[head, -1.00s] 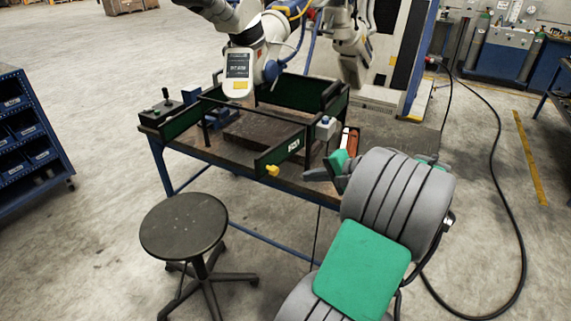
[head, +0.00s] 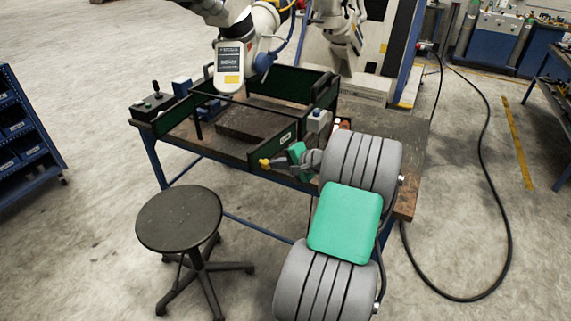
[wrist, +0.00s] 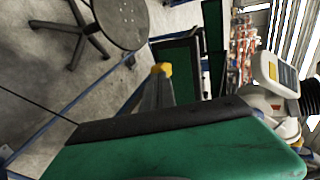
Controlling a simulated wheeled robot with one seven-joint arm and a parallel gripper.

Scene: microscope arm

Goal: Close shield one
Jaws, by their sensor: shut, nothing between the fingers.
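A dark green, black-framed shield panel (head: 285,139) with a small white label stands swung out at the front of the workbench. A yellow knob (head: 264,162) sits low near its left end. I cannot tell from a number whether this is shield one. My gripper (head: 273,161) is shut and empty, its fingertips at the knob in the head view. In the wrist view the yellow knob (wrist: 161,69) shows just past the fingers (wrist: 158,92); I cannot tell whether they touch.
Other green panels stand around the bench: left (head: 172,116), back (head: 288,82) and right (head: 325,91). A dark block (head: 254,122) lies between them. A white robot arm (head: 230,68) hangs above. A black stool (head: 180,218) stands in front, with open floor around it.

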